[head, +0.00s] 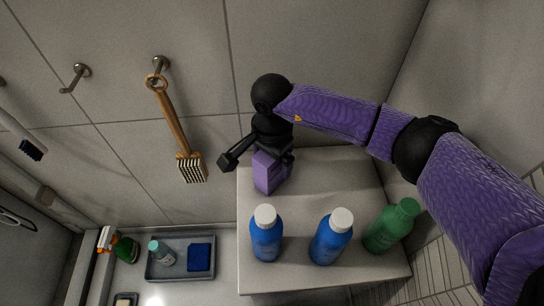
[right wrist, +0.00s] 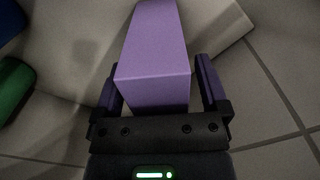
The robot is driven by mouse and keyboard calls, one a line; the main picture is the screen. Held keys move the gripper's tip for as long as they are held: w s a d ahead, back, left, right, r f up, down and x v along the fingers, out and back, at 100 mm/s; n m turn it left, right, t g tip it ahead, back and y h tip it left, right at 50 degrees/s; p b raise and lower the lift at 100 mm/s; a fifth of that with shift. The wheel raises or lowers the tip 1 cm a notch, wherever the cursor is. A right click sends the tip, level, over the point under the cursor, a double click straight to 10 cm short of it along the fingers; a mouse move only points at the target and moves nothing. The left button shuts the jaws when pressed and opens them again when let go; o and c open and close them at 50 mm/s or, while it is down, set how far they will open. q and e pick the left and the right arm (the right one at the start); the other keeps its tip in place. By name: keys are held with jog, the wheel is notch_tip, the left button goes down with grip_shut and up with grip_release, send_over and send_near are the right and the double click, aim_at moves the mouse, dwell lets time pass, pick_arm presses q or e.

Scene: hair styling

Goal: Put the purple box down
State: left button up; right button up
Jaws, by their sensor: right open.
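The purple box (head: 268,173) stands on the back part of the pale counter block (head: 340,176), near the tiled wall. My right gripper (head: 259,159) is over the box from above and partly hides its top. In the right wrist view the purple box (right wrist: 154,50) lies between the two fingers of my right gripper (right wrist: 156,88), which are open. A gap shows between the box and the finger on the right; contact on the left side is hard to tell. My left gripper is not in view.
Two blue bottles (head: 266,238) with white caps and a green bottle (head: 389,228) stand along the block's front. A wooden brush (head: 176,130) hangs from a wall hook. A grey tray (head: 180,276) with a small bottle sits lower left.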

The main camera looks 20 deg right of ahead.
notch_tip(320, 180, up, 12)
jog(key=p, duration=0.6)
jog(key=shift+r+p, duration=0.2)
jog(key=shift+p, duration=0.15)
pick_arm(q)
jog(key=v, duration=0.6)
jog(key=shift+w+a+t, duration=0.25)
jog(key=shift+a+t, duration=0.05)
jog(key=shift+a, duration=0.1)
